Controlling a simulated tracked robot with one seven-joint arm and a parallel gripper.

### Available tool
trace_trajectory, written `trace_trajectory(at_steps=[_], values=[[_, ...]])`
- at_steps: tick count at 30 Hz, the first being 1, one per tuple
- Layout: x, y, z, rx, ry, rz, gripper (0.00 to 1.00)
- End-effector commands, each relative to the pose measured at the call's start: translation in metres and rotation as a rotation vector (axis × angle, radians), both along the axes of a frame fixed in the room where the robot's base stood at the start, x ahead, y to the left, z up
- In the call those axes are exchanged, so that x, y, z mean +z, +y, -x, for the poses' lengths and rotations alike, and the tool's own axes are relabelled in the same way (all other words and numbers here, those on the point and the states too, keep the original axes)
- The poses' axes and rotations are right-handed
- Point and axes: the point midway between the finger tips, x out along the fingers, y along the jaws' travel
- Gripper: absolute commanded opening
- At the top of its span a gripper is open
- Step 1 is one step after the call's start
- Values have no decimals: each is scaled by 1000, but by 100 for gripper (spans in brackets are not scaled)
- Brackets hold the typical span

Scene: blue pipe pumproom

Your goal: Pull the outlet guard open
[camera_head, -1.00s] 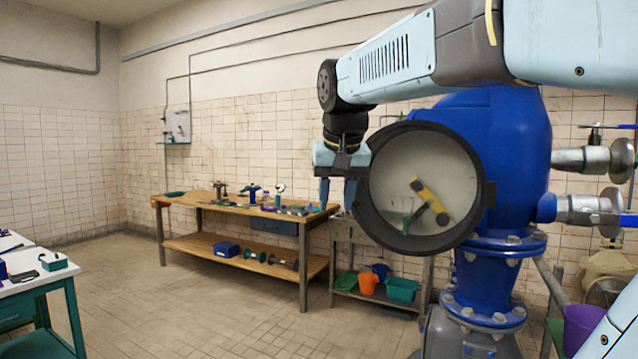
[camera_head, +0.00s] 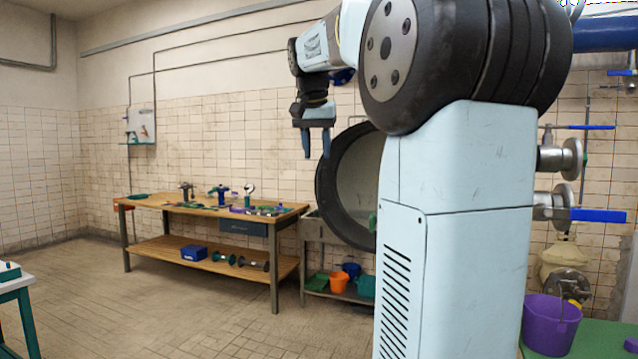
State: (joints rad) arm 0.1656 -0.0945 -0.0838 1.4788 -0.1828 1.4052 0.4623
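The outlet guard is a round cover with a thick black rim (camera_head: 330,200) and a pale, see-through face (camera_head: 358,180). It stands right of the picture's middle, and my arm hides its right part and the blue pump body behind. Something green shows low in its face. I cannot tell how far the guard is swung. My gripper (camera_head: 316,148) points down just above and left of the rim's upper left edge. Its two fingers are apart with nothing between them. It looks apart from the rim, but the depth between them is hard to judge.
A wooden workbench (camera_head: 160,202) with tools stands at the back left. A metal stand (camera_head: 312,232) with an orange bucket (camera_head: 339,283) is below the guard. Valves with blue handles (camera_head: 598,215) and a purple bucket (camera_head: 551,323) are at right.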

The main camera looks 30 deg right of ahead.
Motion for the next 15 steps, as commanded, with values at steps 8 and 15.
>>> trace_trajectory(at_steps=[8,15], values=[[-47,-12,-14,1,3,-1,38],[-76,-20,-23,1,2,-1,38]])
